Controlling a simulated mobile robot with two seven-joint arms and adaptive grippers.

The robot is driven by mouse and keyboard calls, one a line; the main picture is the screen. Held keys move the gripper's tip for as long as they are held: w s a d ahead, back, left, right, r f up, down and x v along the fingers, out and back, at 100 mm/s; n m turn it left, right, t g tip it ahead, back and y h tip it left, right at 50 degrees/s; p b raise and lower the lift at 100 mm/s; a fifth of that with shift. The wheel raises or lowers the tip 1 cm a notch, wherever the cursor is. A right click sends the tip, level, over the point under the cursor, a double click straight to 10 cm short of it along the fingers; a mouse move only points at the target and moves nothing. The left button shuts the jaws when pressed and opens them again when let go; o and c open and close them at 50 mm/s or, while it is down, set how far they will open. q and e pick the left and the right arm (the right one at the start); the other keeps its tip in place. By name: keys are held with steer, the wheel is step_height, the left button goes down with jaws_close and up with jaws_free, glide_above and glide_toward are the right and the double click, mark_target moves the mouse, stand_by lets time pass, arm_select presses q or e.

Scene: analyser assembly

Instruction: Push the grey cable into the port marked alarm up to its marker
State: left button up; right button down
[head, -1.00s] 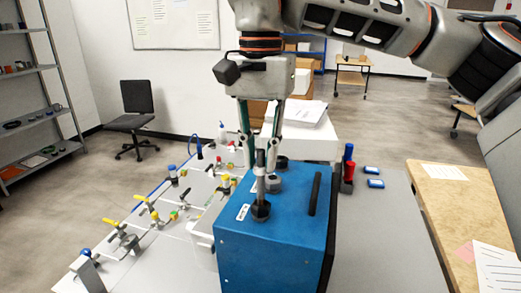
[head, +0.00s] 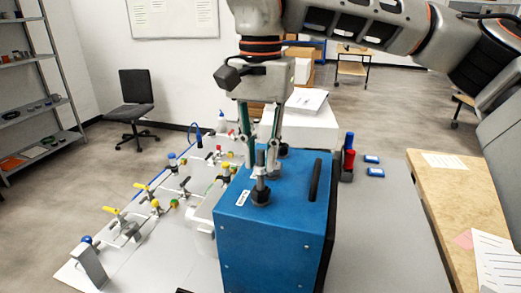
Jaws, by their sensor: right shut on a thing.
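A blue analyser box (head: 265,235) stands on the grey bench, with round dark sockets and a handle on its top. My right gripper (head: 261,163) points down over the box top, its two fingers shut around the upright grey cable end (head: 260,178). The cable's lower end meets the front dark socket (head: 261,198); I cannot tell how deep it sits. A small white label (head: 242,198) lies left of this socket, its text too small to read. The cable's marker cannot be made out. My left gripper is not in view.
Small valves with yellow and blue handles (head: 140,210) stand on a white board left of the box. Red and blue cylinders (head: 348,158) in a dark holder stand to the right, beside two small blue items (head: 374,165).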

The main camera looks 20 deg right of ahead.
mark_target(261, 165)
steer(key=shift+f, duration=0.7)
steer(key=shift+f+b, duration=0.45)
steer(key=shift+f, duration=0.45)
steer(key=c, duration=1.8)
jaws_free()
steer(key=shift+r, duration=0.1)
step_height(261, 165, up, 2)
steer(key=p, duration=0.2)
steer(key=shift+r+p, duration=0.2)
steer(key=shift+p, duration=0.15)
steer(key=shift+r, duration=2.2)
